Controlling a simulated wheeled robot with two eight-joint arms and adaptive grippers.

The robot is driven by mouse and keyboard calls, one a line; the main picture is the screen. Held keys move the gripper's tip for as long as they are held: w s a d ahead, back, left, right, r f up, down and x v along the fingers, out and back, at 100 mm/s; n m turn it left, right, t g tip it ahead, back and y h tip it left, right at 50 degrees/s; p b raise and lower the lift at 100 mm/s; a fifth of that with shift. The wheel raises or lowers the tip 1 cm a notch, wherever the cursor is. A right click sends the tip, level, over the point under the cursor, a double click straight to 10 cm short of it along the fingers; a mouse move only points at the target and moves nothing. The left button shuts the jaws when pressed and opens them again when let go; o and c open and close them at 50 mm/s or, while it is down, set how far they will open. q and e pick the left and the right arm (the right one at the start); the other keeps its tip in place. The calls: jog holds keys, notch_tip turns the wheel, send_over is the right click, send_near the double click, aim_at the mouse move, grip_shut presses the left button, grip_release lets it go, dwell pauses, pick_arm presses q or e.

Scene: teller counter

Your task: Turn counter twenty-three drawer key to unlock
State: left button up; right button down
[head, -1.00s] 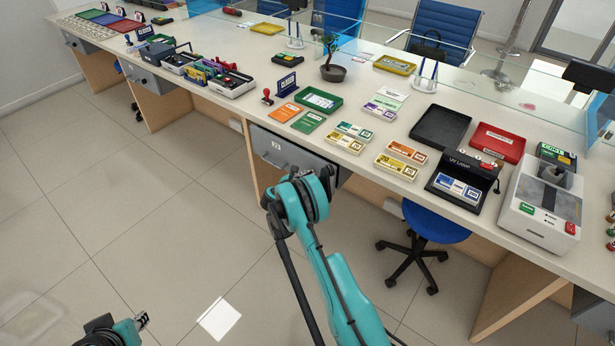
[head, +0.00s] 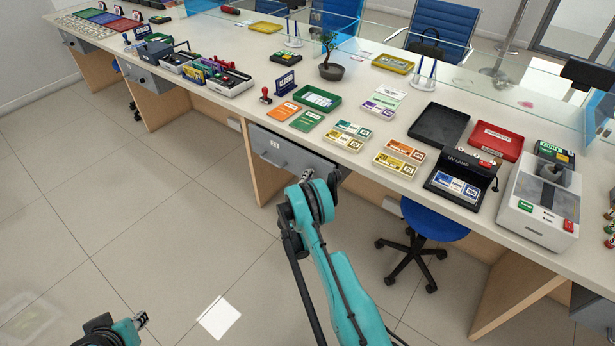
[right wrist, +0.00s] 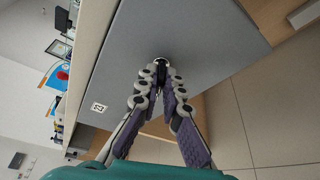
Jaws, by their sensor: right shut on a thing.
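The grey drawer (head: 262,143) with a number label sits under the counter's front edge. Its front fills much of the right wrist view (right wrist: 185,35), with the label 23 (right wrist: 98,107) at the left. My right gripper (right wrist: 161,66) is at the drawer front, its two fingers closed together at the tips on a small dark and shiny piece, the key (right wrist: 159,61). The fingertips hide most of the key and the lock, so the key's angle cannot be told. In the head view the right gripper (head: 307,175) is partly hidden by my wrist. My left gripper (head: 141,319) is low at the left, away from the counter; its jaw state is unclear.
The countertop above holds banknote bundles (head: 398,163), a black tray (head: 439,124), a UV lamp (head: 462,172) and a counting machine (head: 540,205). A blue stool (head: 436,222) stands below at the right. The floor (head: 150,215) left of my right arm is clear.

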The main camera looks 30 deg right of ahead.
jog(key=shift+f+m+t, duration=0.1)
jog(key=shift+m+t, duration=0.5)
jog(key=shift+m, duration=0.6)
jog(key=c, duration=1.7)
grip_release()
